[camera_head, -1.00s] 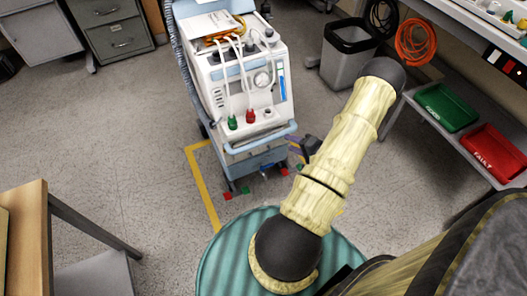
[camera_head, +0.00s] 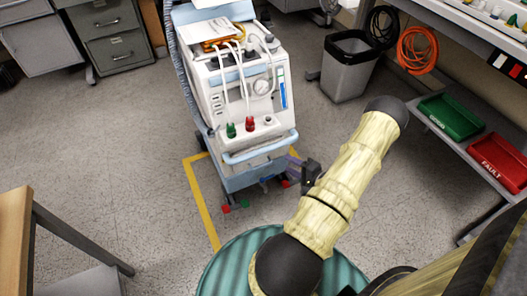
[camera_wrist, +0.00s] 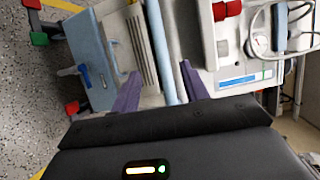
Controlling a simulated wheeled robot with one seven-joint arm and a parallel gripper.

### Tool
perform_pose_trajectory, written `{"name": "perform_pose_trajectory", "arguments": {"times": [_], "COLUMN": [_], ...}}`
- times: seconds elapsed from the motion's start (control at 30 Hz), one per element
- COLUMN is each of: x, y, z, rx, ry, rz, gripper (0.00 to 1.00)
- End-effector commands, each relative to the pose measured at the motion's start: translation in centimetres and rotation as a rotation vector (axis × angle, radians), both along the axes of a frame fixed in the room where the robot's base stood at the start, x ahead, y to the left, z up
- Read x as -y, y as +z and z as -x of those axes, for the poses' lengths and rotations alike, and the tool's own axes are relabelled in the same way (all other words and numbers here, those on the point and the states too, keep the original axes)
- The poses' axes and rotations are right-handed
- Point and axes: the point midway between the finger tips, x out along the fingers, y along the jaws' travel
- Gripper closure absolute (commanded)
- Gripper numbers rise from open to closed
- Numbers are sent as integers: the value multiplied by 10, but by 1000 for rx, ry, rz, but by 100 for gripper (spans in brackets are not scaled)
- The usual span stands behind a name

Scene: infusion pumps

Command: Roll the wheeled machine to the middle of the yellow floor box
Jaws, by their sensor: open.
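The wheeled machine (camera_head: 240,95), white and light blue with a green and a red knob, stands upright over the far edge of the yellow floor box (camera_head: 200,205). Its front casters are inside the outline; its rear is hidden. My gripper (camera_head: 300,168) is at the right end of its light-blue front handle (camera_head: 262,148). In the wrist view my gripper (camera_wrist: 160,88) is open, with purple fingers on either side of the light-blue bar (camera_wrist: 163,50). I cannot tell whether they touch it. My arm and a teal round surface hide the box's near and right parts.
A grey bin (camera_head: 348,70) stands behind the machine to the right. A shelf with a green tray (camera_head: 450,117) and a red tray (camera_head: 497,160) is at right. A wooden-topped table (camera_head: 15,240) is at near left, cabinets (camera_head: 112,35) at far left. The left floor is clear.

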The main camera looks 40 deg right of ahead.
Motion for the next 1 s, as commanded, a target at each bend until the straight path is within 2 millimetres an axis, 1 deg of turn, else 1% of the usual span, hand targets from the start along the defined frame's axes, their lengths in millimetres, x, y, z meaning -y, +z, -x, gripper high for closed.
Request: {"name": "perform_pose_trajectory", "arguments": {"times": [0.03, 0.1, 0.5, 0.7, 0.83, 1.0], "x": [-2, -4, -15, -20, -22, -22], "y": [-4, -6, -19, -24, -26, -25], "z": [-10, -22, -91, -121, -131, -134], "rx": [2, 1, 2, 2, -1, -1], "ry": [5, 4, 5, 2, 1, 0], "rz": [1, 1, 3, 2, 1, 1], "gripper": [55, 55, 55, 55, 55, 55]}}
